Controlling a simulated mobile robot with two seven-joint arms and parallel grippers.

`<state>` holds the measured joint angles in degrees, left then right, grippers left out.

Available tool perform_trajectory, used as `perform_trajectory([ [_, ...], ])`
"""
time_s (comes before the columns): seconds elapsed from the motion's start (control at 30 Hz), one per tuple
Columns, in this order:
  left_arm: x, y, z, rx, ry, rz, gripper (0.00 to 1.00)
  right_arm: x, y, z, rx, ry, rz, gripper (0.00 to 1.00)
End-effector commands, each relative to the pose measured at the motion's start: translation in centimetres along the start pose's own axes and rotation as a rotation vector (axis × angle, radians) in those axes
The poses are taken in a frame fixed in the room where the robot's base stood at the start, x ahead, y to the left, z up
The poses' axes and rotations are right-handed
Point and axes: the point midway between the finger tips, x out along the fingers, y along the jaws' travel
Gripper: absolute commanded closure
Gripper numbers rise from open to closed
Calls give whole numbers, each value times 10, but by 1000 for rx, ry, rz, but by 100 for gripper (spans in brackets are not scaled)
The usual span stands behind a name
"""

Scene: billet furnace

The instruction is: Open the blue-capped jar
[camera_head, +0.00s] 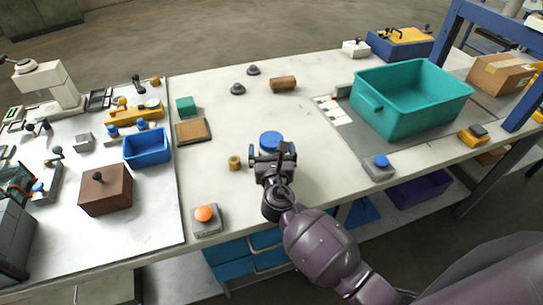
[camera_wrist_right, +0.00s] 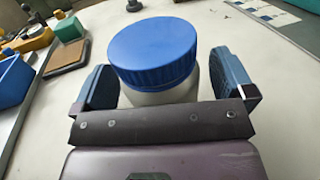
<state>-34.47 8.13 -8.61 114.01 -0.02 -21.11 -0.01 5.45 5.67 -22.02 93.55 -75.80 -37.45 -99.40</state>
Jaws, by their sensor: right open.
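The jar has a ribbed blue cap (camera_wrist_right: 153,50) and a pale body (camera_wrist_right: 165,96), and it stands upright on the white table. In the head view the blue cap (camera_head: 270,140) shows just beyond my right gripper (camera_head: 267,156), which hides most of the body. In the right wrist view my right gripper (camera_wrist_right: 168,85) is open, with one blue-padded finger on each side of the jar. The cap is on the jar. My left gripper is not in view.
A small brass cylinder (camera_head: 234,162) stands left of the gripper, and an orange-button box (camera_head: 206,217) is at the front edge. A teal bin (camera_head: 365,102) and a blue-button box (camera_head: 379,167) are to the right. The table behind the jar is mostly clear.

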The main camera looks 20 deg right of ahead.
Motion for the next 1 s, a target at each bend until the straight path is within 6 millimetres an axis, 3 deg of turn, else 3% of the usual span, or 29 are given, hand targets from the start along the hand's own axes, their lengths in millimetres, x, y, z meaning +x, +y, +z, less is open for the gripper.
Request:
perform_trajectory([
  [0.2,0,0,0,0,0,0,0,0,0,0,0,0,0,3],
  [0.53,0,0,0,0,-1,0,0,0,0,0,0,0,0,54],
  [0.83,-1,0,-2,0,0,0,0,0,0,4,1,-1,0,55],
  [1.0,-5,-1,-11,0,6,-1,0,0,0,25,4,-4,-1,55],
])
